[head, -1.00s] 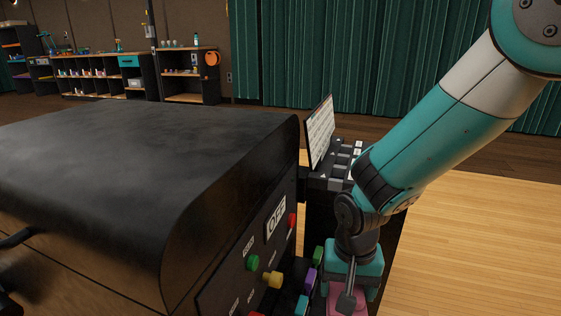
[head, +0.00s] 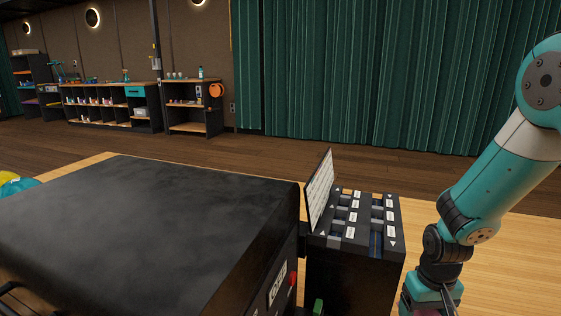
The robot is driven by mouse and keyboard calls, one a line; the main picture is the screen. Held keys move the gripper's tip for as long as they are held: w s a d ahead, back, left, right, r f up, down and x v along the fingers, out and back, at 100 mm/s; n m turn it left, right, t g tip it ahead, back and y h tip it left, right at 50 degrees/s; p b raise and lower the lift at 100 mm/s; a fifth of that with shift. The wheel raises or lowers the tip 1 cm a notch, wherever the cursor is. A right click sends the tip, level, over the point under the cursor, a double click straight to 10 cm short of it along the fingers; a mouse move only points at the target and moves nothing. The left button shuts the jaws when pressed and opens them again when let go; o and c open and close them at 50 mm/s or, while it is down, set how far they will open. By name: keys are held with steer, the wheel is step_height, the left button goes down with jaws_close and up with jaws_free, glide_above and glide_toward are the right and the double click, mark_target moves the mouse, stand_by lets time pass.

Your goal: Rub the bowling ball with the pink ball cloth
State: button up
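My gripper (head: 431,300) is at the bottom edge of the head view, right of the black slotted box. Its fingers are cut off by the frame, so I cannot see whether they are open or hold anything. The pink ball cloth is not clearly in view now. A teal ball (head: 19,187) and a yellow ball (head: 8,177) show in part at the far left edge, behind the large black machine. I cannot tell which ball is the bowling ball.
The large black ball-return hood (head: 150,225) fills the lower left. The black slotted box (head: 350,270) with an upright sign (head: 319,190) stands beside it. Shelves (head: 112,107) and green curtains (head: 390,75) are far back.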

step_height(320, 180, up, 23)
steer(key=s+p, duration=0.2)
steer(key=p, duration=2.7)
steer(key=shift+r, duration=0.2)
steer(key=shift+a, duration=0.15)
